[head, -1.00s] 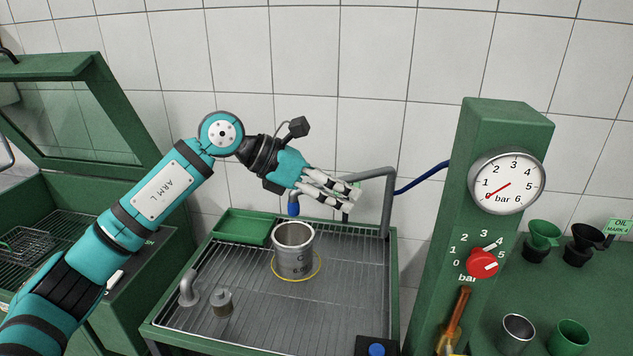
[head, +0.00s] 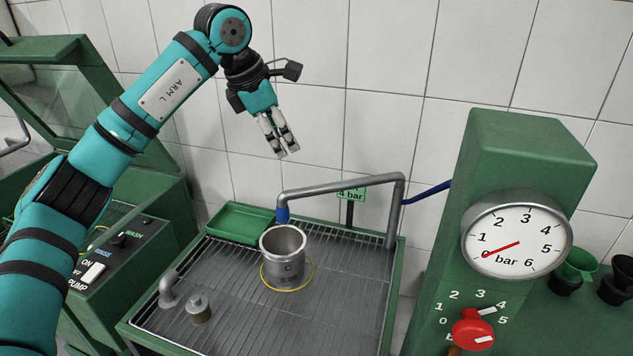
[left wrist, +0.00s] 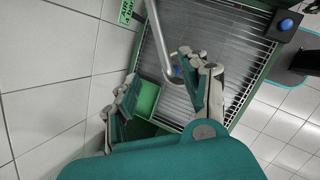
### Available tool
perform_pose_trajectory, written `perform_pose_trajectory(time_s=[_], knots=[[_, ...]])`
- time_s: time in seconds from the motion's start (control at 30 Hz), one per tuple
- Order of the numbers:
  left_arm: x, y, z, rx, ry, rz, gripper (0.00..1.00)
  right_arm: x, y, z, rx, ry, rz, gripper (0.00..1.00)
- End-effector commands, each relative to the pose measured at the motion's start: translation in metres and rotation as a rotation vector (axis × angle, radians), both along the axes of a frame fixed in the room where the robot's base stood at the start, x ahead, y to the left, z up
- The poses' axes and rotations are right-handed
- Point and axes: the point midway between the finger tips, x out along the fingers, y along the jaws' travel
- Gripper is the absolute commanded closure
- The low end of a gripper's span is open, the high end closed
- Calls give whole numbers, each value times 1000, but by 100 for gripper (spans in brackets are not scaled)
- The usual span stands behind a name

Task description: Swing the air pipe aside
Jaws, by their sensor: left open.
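The grey air pipe (head: 345,186) rises from a post at the back right of the grated bench and runs left, ending in a blue tip (head: 282,215). The tip hangs by the back left rim of a metal cylinder (head: 284,256) marked C. My right gripper is not in view.
A green tray (head: 240,224) sits at the grate's back left. A small grey canister (head: 199,309) and a bent pipe stub (head: 168,290) stand at front left. A gauge column (head: 530,150) with a red knob (head: 473,330) stands right. A green 4 bar sign (head: 351,196) stands behind the pipe.

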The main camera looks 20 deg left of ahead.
Motion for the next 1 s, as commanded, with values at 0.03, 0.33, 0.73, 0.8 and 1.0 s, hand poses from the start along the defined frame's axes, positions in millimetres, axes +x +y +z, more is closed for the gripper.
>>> perform_pose_trajectory(time_s=[0.03,0.33,0.73,0.8,1.0], knots=[[2,-3,-8,0,4,-2,54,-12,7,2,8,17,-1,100],[25,-18,-65,-2,6,-4,54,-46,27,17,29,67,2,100],[52,-34,-132,-3,4,-2,54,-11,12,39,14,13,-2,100],[55,-36,-138,-1,1,-3,54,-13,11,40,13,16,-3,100],[57,-37,-146,-1,1,-3,54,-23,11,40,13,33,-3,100]])
